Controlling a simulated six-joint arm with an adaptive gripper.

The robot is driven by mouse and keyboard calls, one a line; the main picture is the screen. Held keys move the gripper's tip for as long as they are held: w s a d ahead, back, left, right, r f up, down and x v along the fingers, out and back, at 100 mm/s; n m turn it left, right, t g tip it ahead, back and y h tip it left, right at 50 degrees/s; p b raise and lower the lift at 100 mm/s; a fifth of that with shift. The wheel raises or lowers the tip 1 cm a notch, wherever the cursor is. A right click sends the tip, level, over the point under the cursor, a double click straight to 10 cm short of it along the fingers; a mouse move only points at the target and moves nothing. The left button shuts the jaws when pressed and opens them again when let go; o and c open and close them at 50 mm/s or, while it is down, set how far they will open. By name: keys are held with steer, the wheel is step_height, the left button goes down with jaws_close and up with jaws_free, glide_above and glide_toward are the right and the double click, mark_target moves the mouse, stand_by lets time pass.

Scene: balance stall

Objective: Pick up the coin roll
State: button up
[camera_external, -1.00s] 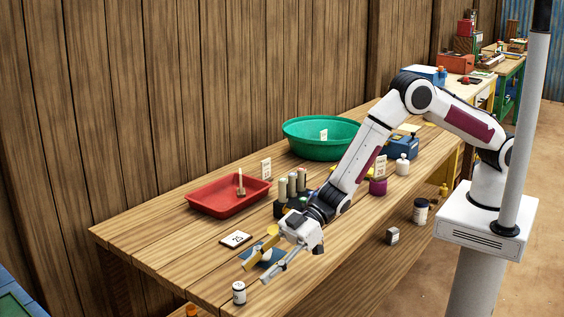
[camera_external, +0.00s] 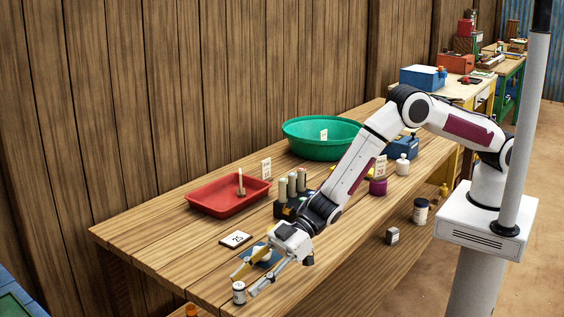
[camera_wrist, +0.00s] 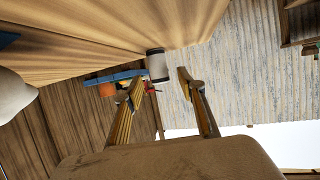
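A small white cylinder with a dark end, which I take to be the coin roll (camera_external: 239,293), stands upright near the front left corner of the table. In the wrist view the coin roll (camera_wrist: 158,67) shows in the gap between the fingertips, just beyond them. My gripper (camera_external: 241,285) is open, with its fingers low over the table and their tips close by the roll. The wrist view shows the two fingers (camera_wrist: 163,80) apart with nothing held between them. I cannot tell whether a finger touches the roll.
A blue pad with a pale object (camera_external: 262,254) lies behind the gripper, next to a "25" card (camera_external: 236,239). A dark rack (camera_external: 287,212) with upright cylinders stands near the forearm. A red tray (camera_external: 205,203) and green bowl (camera_external: 297,143) are further back. The table's edge is close to the roll.

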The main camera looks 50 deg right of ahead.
steer(key=shift+w+a+f, duration=0.1)
steer(key=shift+a+f, duration=0.15)
steer(key=shift+a, duration=0.3)
steer(key=shift+r, duration=0.1)
jaws_close()
